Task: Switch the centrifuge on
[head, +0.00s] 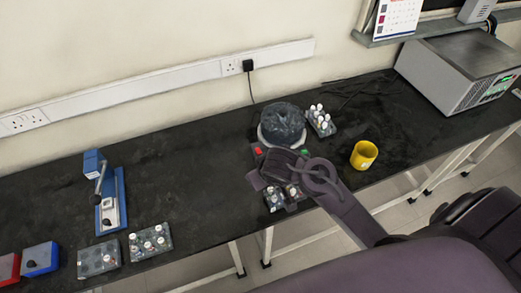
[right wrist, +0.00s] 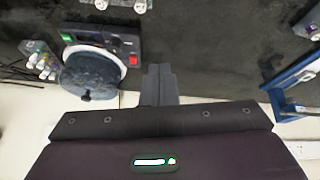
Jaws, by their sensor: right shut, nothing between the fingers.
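The centrifuge (head: 282,122) stands on the black bench with its dark round lid down. Its front panel has a red button (head: 258,151) at the left and a green button (head: 305,153) at the right. My right arm hides part of the panel. In the right wrist view the centrifuge (right wrist: 88,75) appears turned round, with the green button (right wrist: 68,38) at left and the red button (right wrist: 133,59) at right. My right gripper (right wrist: 159,70) is shut and empty, beside the red-button end and apart from it in the picture. My left gripper is not in view.
A vial rack (head: 320,121) stands behind right of the centrifuge and another (head: 273,199) in front. A yellow cup (head: 364,155) is to the right. A blue stand (head: 110,205) and more racks are at left. The bench between is clear.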

